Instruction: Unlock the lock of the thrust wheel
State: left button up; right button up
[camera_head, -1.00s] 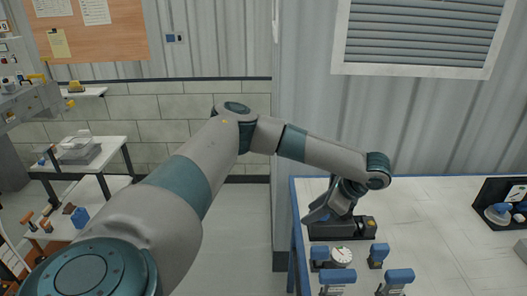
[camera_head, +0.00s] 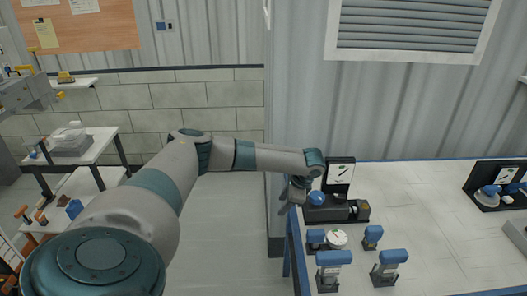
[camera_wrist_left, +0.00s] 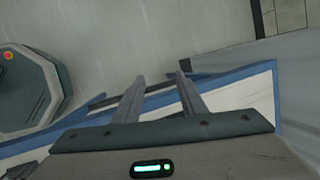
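A black device (camera_head: 330,214) with an upright panel, a blue knob at its left and a small yellow mark at its right stands near the left end of the workbench. I cannot tell for certain whether its knob (camera_head: 317,198) is the thrust wheel's lock. My left gripper (camera_head: 289,203) hangs just left of this device, at the bench's left edge, apart from the knob as far as I can see. In the left wrist view the two fingers (camera_wrist_left: 161,76) are apart with nothing between them, above the blue bench edge and the floor. My right gripper is not in view.
In front of the device stand several blue-topped parts (camera_head: 334,258) and a round dial (camera_head: 337,239). Another black device (camera_head: 490,197) with a panel is at the far right. The middle of the white bench (camera_head: 430,220) is clear. Floor lies left of it.

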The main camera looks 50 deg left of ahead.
pick_arm(q)
jog(key=a+f+n+t, duration=0.1)
jog(key=a+f+n, duration=0.1)
jog(key=a+f, duration=0.7)
jog(key=shift+s+a+f+t, duration=0.15)
jog(key=shift+s+a+t, duration=0.1)
jog(key=shift+a+t, duration=0.15)
jog(key=shift+o, duration=0.9)
